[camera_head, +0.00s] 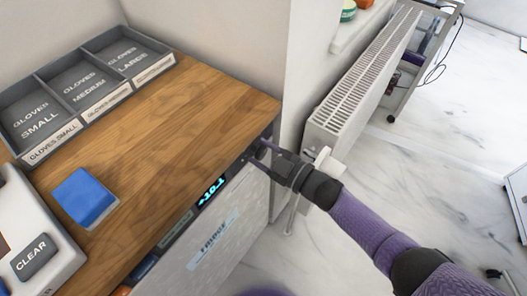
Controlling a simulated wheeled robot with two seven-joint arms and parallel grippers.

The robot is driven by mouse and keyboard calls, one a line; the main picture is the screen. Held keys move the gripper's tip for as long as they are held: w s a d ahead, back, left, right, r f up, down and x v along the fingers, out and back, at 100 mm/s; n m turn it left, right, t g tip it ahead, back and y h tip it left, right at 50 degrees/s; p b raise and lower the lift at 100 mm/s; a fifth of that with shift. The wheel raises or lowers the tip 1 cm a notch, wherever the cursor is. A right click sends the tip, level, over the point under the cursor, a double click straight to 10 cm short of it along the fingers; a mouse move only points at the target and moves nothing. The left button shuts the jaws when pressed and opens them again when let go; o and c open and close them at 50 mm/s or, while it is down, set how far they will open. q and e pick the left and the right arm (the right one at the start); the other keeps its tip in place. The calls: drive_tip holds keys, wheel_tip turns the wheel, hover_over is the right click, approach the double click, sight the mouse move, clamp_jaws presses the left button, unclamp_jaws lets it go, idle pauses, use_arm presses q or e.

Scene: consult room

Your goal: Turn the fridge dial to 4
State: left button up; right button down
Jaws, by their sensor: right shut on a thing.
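The fridge (232,222) is a pale front under the wooden counter, with a label reading "FRIDGE" seen at a slant. A small dark display (211,191) with glowing cyan characters sits on its top strip; I cannot read the characters surely. My right gripper (259,151) reaches in from the lower right, at the far right end of that strip. It is shut on the fridge dial, which its fingers mostly hide, so the dial's setting cannot be read. My left gripper is not in view.
The wooden counter (165,130) carries a grey glove tray (77,83), a blue box (85,198) and a white device with a "CLEAR" button (35,257). A white radiator (357,80) stands close beyond my right gripper. Marble floor (400,165) lies open to the right.

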idle(0.3)
drive_tip(key=shift+c, duration=0.9)
unclamp_jaws()
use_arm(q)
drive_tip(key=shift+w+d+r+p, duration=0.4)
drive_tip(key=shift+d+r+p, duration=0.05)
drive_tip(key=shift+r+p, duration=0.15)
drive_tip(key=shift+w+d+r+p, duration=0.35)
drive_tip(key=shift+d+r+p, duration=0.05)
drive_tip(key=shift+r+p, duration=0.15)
use_arm(e)
drive_tip(key=v, duration=1)
